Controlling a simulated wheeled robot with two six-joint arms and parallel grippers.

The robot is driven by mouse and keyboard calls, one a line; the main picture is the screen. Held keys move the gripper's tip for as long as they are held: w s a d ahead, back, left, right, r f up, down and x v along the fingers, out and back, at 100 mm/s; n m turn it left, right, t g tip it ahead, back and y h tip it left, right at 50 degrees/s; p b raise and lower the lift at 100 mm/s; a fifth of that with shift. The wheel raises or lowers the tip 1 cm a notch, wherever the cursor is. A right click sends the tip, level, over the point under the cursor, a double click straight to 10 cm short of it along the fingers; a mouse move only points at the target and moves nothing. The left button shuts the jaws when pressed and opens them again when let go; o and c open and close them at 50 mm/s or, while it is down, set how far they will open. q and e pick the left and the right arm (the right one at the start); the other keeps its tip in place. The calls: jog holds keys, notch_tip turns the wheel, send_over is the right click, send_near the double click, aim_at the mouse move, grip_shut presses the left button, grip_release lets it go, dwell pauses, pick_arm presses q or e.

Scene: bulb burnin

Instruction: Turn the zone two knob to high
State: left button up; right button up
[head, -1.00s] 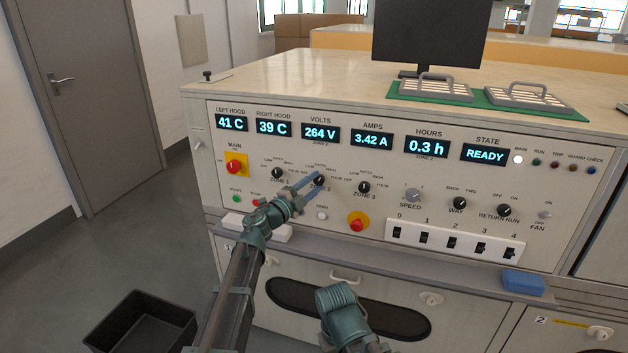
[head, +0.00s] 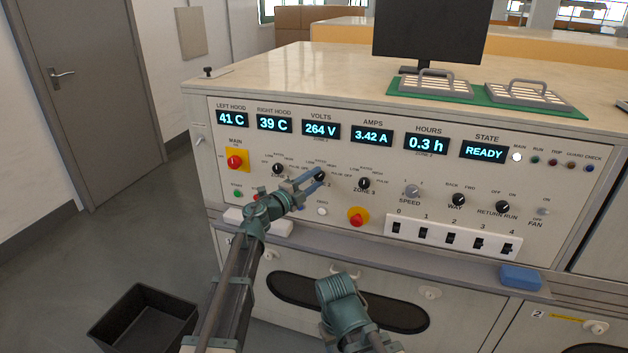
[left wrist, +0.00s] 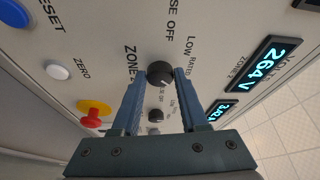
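The zone two knob (head: 319,175) is a black round knob on the cream panel, between the zone one and zone three knobs. In the left wrist view the knob (left wrist: 160,75) sits between my left gripper's two blue fingertips (left wrist: 160,72), one close on each side. I cannot make out any clear gap or firm contact. In the head view my left gripper (head: 318,179) reaches up to the knob and partly covers its label; its fingers are apart. My right gripper (head: 338,295) is low in front of the cabinet; its fingers are not distinguishable.
The zone one knob (head: 278,169) and zone three knob (head: 364,183) flank it closely. A red stop button (head: 357,217) and white zero button (head: 322,211) lie below. A ledge (head: 450,262) with a blue block (head: 520,277) runs under the panel. A black bin (head: 143,322) stands at lower left.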

pick_arm(q)
jog(key=o, duration=0.4)
jog(key=v, duration=1.4)
jog(key=shift+w+f+b, duration=0.1)
jog(key=shift+b, duration=0.3)
